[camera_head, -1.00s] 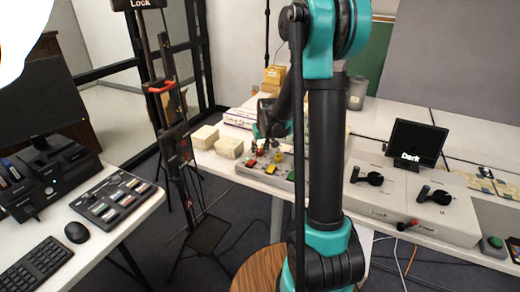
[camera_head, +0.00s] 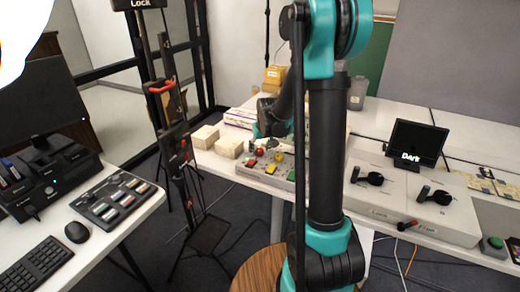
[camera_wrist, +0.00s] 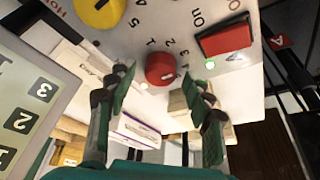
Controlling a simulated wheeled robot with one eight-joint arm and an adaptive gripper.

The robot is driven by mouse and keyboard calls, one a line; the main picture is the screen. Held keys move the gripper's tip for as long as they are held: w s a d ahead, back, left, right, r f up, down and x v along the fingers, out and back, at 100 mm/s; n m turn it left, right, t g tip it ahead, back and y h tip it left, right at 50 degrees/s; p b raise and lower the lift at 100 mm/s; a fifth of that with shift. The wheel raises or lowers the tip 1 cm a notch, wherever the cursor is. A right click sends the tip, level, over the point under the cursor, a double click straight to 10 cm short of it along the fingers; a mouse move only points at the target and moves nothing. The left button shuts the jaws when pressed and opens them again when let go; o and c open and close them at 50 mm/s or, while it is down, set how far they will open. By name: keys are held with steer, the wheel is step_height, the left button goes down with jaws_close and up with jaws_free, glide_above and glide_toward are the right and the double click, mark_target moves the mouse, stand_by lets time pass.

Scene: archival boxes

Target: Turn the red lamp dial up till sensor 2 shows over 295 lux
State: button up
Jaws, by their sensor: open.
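The red dial (camera_wrist: 160,69) sits on a pale panel with a printed scale of numbers beside it; it also shows small in the head view (camera_head: 259,152). My gripper (camera_wrist: 157,80) is open, with one finger on each side of the red dial. Contact with the dial cannot be told. In the head view my gripper (camera_head: 268,127) is over the left end of the control panel, partly hidden by my arm.
A dark screen reading "Dark" (camera_head: 417,143) stands at the right.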

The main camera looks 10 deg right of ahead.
steer(key=v, duration=1.1)
steer(key=shift+s+r, duration=0.2)
steer(key=shift+r, duration=0.15)
steer(key=s+d+f+m, duration=0.1)
steer(key=s+f, duration=0.4)
steer(key=s, duration=0.7)
steer(key=s+d+f, duration=0.2)
steer(key=s+f, duration=0.4)
steer(key=s, duration=0.7)
steer(key=shift+d+m+h, duration=0.2)
steer(key=shift+m+h, duration=0.1)
steer(key=shift+m, duration=0.1)
steer(key=w+a+r+n, duration=0.1)
steer(key=w+r, duration=0.7)
steer(key=w, duration=0.4)
steer(key=w+a+r+n, duration=0.1)
steer(key=w+a+r, duration=0.1)
steer(key=w+r, duration=0.75)
steer(key=x, duration=1.3)
steer(key=a+x, duration=0.1)
steer(key=x, duration=0.5)
steer(key=shift+w, duration=0.45)
steer(key=shift+c, duration=0.5)
